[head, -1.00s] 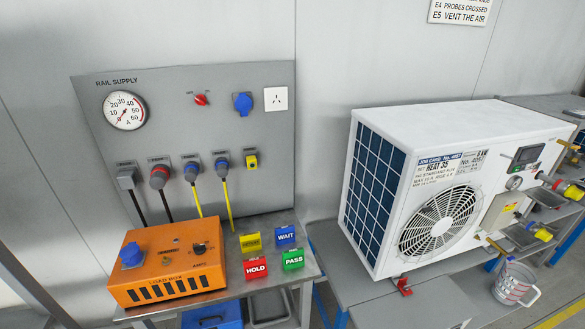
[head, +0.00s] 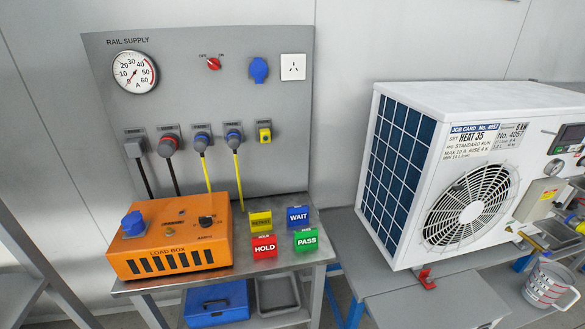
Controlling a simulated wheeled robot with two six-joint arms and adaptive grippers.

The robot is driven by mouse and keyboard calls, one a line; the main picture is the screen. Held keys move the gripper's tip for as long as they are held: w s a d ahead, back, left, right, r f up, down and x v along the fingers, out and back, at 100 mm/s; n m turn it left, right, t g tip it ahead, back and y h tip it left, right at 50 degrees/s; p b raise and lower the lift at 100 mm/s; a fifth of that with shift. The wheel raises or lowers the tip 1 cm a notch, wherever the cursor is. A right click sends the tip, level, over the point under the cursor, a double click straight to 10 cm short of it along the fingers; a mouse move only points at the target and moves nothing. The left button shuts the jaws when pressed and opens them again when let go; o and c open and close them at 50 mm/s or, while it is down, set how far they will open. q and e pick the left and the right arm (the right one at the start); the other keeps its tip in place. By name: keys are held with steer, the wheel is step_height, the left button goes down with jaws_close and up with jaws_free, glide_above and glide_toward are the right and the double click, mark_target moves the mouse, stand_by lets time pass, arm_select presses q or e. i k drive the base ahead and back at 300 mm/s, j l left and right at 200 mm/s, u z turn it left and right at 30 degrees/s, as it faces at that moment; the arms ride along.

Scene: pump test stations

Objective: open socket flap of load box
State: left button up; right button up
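The orange load box (head: 170,243) stands on a grey metal stand at the left in the head view. On its top left is a blue socket with a blue flap (head: 133,222); the flap looks closed over the socket. A dark knob sits at the top right of the box, and a round brass-coloured part between. Neither of my grippers is in view.
The rail supply panel (head: 205,110) rises behind the box, with several plugs and hanging yellow and dark cables. Coloured signs reading WAIT, HOLD and PASS (head: 306,239) stand right of the box. A white heat pump unit (head: 455,170) stands further right. A measuring jug (head: 550,285) is at bottom right.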

mark_target(132, 219)
steer(key=u, duration=1.35)
